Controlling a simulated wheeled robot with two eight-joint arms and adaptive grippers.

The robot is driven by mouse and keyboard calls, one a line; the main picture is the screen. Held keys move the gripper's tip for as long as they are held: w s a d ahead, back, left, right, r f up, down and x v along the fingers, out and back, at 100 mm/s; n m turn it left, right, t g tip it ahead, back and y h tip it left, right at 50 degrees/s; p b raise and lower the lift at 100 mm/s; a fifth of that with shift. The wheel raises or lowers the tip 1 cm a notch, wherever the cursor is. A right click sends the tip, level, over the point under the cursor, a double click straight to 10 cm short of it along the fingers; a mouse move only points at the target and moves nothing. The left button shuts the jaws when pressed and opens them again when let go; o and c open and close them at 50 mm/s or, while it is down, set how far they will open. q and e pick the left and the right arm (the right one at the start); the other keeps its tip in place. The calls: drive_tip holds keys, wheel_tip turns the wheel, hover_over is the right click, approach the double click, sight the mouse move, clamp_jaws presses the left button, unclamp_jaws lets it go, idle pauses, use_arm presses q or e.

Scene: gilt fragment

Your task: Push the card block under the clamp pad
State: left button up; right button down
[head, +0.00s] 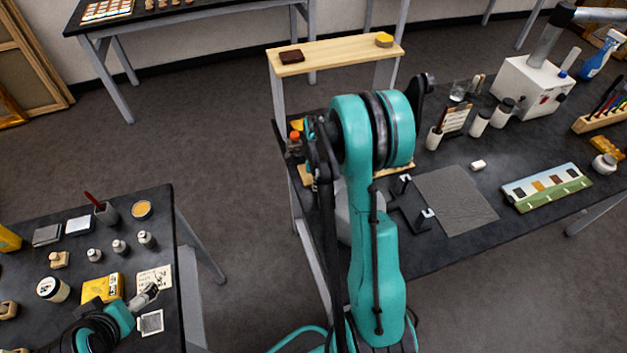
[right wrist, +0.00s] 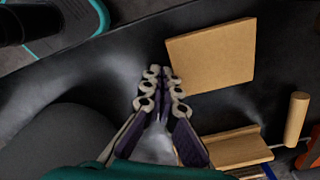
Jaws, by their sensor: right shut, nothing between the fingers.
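In the right wrist view, my right gripper (right wrist: 162,73) is shut and empty, its fingertips near the left edge of a flat tan block (right wrist: 215,55). The tan block may be the card block; I cannot tell whether the tips touch it. A wooden piece (right wrist: 235,149) lies below it, with a wooden dowel (right wrist: 297,118) to its right. I cannot make out the clamp pad for sure. In the head view my right arm hides its own gripper and part of the bench. My left gripper (head: 148,294) is over the left table; its finger opening is unclear.
On the right bench (head: 520,145), a black bracket (head: 410,204) stands beside a grey mat (head: 456,200). A wooden shelf (head: 335,54) rises behind my arm. A white box (head: 532,87) stands at the back right. The left table (head: 150,205) holds several small jars and boxes.

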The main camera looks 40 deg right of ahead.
drive_tip(key=shift+w+d+b, duration=0.1)
drive_tip(key=shift+w+d, duration=0.35)
drive_tip(key=shift+w, duration=1.05)
drive_tip(key=shift+w+d+b, duration=0.15)
drive_tip(key=shift+w+d, duration=0.25)
drive_tip(key=shift+w, duration=1.1)
drive_tip(key=shift+w+d+b, duration=0.1)
drive_tip(key=shift+w+d, duration=0.35)
drive_tip(key=shift+w, duration=1.05)
drive_tip(key=shift+s+a, duration=0.15)
drive_tip(key=shift+s, duration=0.3)
wheel_tip(320, 180, up, 9)
drive_tip(key=p, duration=0.5)
